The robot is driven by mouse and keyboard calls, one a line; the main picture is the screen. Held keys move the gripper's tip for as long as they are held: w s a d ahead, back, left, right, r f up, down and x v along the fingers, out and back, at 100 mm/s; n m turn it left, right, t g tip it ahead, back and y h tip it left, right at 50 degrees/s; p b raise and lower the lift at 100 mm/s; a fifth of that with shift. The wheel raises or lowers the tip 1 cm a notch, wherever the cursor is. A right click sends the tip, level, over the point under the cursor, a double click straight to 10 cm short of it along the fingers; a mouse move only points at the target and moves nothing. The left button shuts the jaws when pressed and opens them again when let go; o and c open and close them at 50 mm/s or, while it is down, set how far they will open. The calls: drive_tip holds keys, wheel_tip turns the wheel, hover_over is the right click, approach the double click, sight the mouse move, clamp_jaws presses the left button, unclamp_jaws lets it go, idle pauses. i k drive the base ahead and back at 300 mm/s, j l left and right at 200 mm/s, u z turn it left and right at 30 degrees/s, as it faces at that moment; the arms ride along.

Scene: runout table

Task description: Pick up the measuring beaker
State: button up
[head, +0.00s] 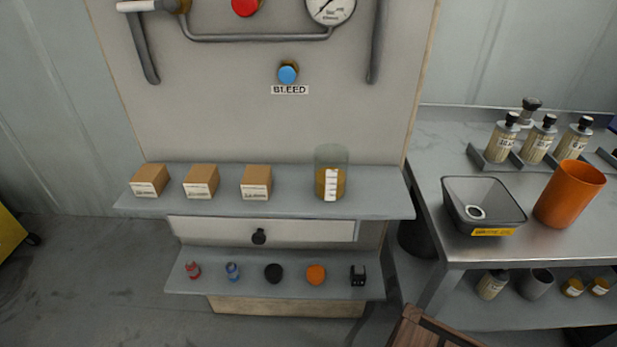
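The measuring beaker (331,172) stands upright near the right end of the upper grey shelf (376,206). It is clear, with an amber-brown content or lower part and a white marked scale strip on its front. Nothing touches it. My gripper is not in view.
Several small cardboard boxes (201,181) stand left of the beaker. A drawer (210,230) with a dark knob sits below, above a lower shelf (210,288) of small items. A metal table (445,240) with a grey bin (483,203), orange cup (569,193) and bottles stands right.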

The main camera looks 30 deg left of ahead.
sight(331, 173)
drive_tip(key=u, duration=1.4)
drive_tip(key=i+l+u, duration=0.25)
drive_tip(key=l, duration=0.15)
drive_tip(key=k+j, duration=0.05)
